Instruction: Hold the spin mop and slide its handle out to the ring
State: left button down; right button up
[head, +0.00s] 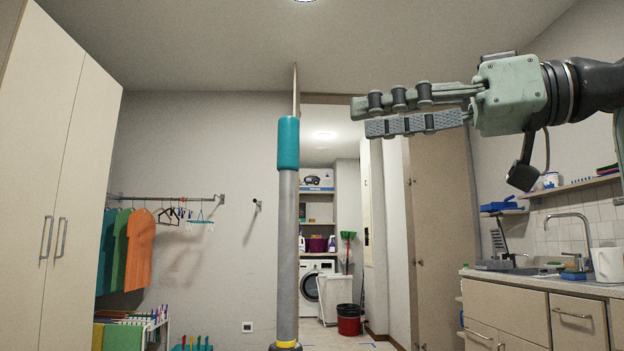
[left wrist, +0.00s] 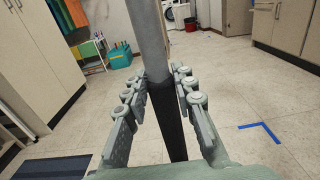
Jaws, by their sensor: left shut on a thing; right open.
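The spin mop stands upright in the head view, its grey handle (head: 286,240) topped by a teal grip (head: 288,143). A yellow ring (head: 286,344) shows around the pole at the bottom edge of the picture. In the left wrist view, my left gripper (left wrist: 158,74) is shut around the mop's pole, where the grey tube (left wrist: 150,40) meets a dark lower part (left wrist: 168,120). The mop head is hidden. My right gripper (head: 360,115) is open and empty, to the right of the teal grip and slightly higher in the picture, its fingers pointing left, apart from the handle.
A tall cabinet (head: 60,170) stands at the left, and a counter with a sink (head: 540,275) at the right. A clothes rail (head: 165,198) is on the back wall. Behind the mop, a doorway shows a washing machine (head: 313,285) and a bin (head: 349,320). Open floor surrounds the mop.

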pick_arm(q)
jog(key=c, duration=1.2)
grip_release()
jog(key=shift+o, duration=0.2)
